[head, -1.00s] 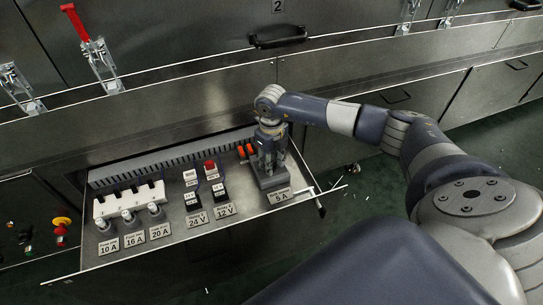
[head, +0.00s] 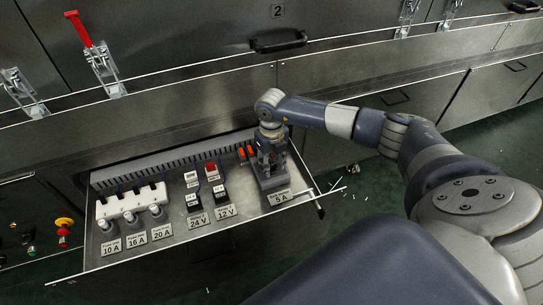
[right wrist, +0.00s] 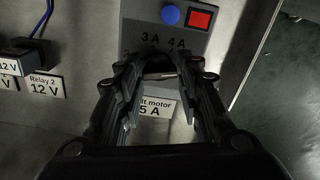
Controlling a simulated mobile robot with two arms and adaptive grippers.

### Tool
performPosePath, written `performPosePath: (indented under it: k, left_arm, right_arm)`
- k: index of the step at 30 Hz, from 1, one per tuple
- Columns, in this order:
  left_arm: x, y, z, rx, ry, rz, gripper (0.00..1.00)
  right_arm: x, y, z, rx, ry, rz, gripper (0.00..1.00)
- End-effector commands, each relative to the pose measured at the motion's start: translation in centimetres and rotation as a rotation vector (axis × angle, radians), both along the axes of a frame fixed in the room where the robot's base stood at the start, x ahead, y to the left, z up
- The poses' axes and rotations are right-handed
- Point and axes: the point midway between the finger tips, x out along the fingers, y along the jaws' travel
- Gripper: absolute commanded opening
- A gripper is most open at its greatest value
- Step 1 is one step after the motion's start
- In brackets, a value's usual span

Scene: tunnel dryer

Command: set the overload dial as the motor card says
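The overload unit is a grey box (right wrist: 137,13) with a blue button (right wrist: 169,15), a red square (right wrist: 198,19) and the marks 3 A and 4 A. It stands at the right end of the pull-out panel and also shows in the head view (head: 274,182). The motor card (right wrist: 151,109) in front of it reads "...lt motor 5 A"; its left part is hidden by a finger. My right gripper (right wrist: 158,65) points down at the box, its fingertips on either side of a dark spot below the marks. The dial and its pointer are not clearly visible. My left gripper is out of view.
The panel (head: 180,238) also carries a white fuse block (head: 128,203) and relays labelled 24 V (head: 198,220) and 12 V (head: 226,211). A raised red clamp handle (head: 77,28) is at upper left. Green floor (head: 350,205) lies right of the panel.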

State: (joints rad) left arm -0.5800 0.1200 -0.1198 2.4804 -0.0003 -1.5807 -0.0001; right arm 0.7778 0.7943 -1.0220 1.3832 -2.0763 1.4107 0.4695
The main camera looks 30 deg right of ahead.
Motion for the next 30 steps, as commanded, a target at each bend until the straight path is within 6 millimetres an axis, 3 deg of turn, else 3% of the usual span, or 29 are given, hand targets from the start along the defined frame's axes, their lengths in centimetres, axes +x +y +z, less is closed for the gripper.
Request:
performPosePath:
  k: [14,30]
  left_arm:
    - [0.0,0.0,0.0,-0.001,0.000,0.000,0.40]
    - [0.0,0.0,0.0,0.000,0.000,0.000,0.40]
  right_arm:
    - [0.1,0.0,0.7,0.000,-0.002,0.002,0.51]
    - [0.1,0.0,10.6,-0.001,-0.002,0.001,0.51]
